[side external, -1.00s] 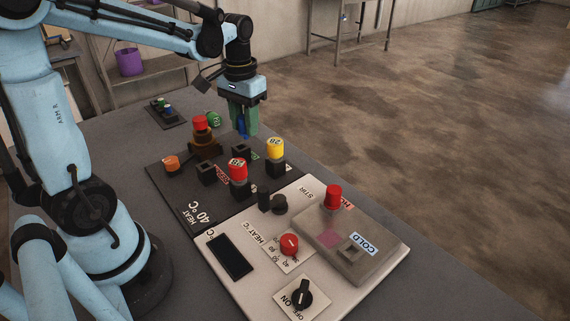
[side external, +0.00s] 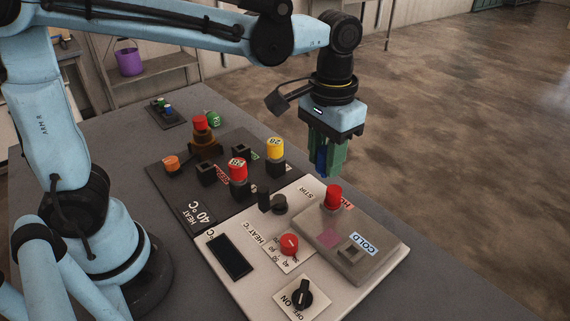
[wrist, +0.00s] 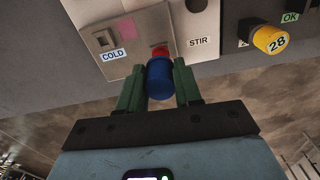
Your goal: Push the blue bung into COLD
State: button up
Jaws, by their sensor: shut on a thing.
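My gripper (side external: 327,160) is shut on the blue bung (side external: 321,160) and holds it in the air, above and just behind the red bung on the grey block in the side view. In the wrist view the blue bung (wrist: 160,79) sits between the green fingers of my gripper (wrist: 159,84). The COLD socket (side external: 352,249) is a small square holder on the grey block (side external: 318,236), beside a blue-edged COLD label (side external: 364,244). It appears empty. The COLD label also shows in the wrist view (wrist: 114,55).
A red bung (side external: 333,195) stands upright on the same block, between my gripper and the COLD socket. A yellow bung (side external: 275,148) and another red bung (side external: 238,169) stand in the dark rack. Knobs and a display (side external: 230,257) are on the pale panel.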

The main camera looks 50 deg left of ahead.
jog(key=s+d+f+m, duration=0.1)
jog(key=s+d+m, duration=0.1)
jog(key=d, duration=0.8)
send_over(350, 258)
jog(key=w, duration=0.1)
jog(key=shift+w+a+f, duration=0.1)
jog(key=shift+a+f, duration=0.1)
jog(key=shift+f, duration=1.6)
jog(key=shift+w+a+f, duration=0.1)
jog(key=shift+a+f, duration=0.1)
jog(key=shift+f, duration=1.55)
jog(key=shift+f, duration=0.4)
jog(key=shift+f, duration=0.35)
jog(key=o, duration=1.1)
